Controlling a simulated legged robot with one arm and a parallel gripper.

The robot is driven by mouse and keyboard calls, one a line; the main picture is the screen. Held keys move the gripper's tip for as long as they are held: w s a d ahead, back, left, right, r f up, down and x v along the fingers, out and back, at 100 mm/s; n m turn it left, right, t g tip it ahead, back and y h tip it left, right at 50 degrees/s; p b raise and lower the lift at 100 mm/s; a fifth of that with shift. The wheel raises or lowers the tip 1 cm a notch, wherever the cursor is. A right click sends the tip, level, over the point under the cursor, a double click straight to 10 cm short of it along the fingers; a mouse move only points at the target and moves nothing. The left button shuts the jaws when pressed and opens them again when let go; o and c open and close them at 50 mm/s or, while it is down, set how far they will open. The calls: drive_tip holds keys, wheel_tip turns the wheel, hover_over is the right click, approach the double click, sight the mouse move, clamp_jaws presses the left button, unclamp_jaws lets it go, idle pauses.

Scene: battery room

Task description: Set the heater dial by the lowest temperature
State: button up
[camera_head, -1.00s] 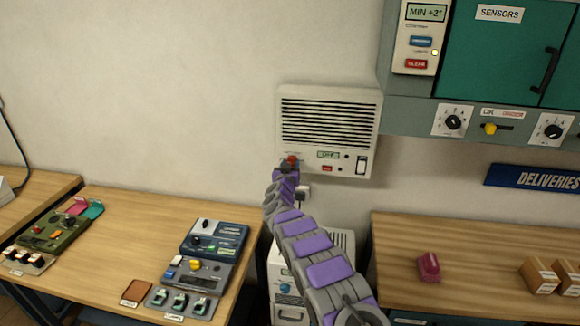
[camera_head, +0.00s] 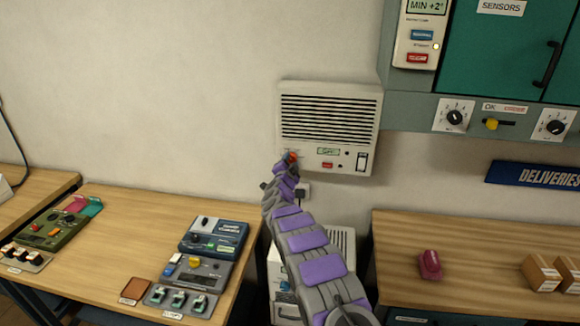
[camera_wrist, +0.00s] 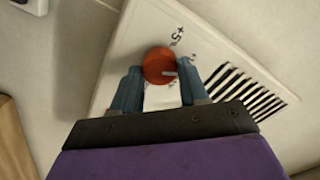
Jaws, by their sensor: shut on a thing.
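The white wall heater (camera_head: 332,104) hangs on the wall in the head view, with a dark slatted grille, a small green display (camera_head: 328,151) and a switch at its lower right. Its orange-red dial (camera_wrist: 159,66) shows in the wrist view, with a light pointer mark and printed markings, one reading like "+5". My gripper (camera_wrist: 157,88) has its two blue fingers on either side of the dial, shut on it. In the head view my gripper (camera_head: 287,163) covers most of the dial. A sensor panel (camera_head: 417,35) at upper right reads "MIN +2°".
A teal cabinet (camera_head: 497,50) labelled SENSORS is at upper right, with dials and a yellow slider (camera_head: 491,124) below. The left table (camera_head: 130,245) holds several control boxes. The right table (camera_head: 480,240) holds a pink object (camera_head: 429,264) and cardboard boxes. A white unit stands beneath the heater.

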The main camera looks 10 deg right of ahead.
drive_tip(key=shift+f+m+b, duration=0.25)
drive_tip(key=shift+m+b, duration=0.3)
drive_tip(key=shift+m, duration=0.35)
drive_tip(key=m+b, duration=0.1)
drive_tip(key=m, duration=0.1)
drive_tip(key=m+b, duration=0.2)
drive_tip(key=shift+a+f+m, duration=0.1)
drive_tip(key=shift+f+m, duration=0.1)
drive_tip(key=shift+m, duration=0.1)
drive_tip(key=m+b, duration=0.4)
drive_tip(key=shift+r+m, duration=0.15)
drive_tip(key=shift+m, duration=0.15)
drive_tip(key=o, duration=1.1)
drive_tip(key=shift+c, duration=0.2)
drive_tip(key=shift+r, duration=0.15)
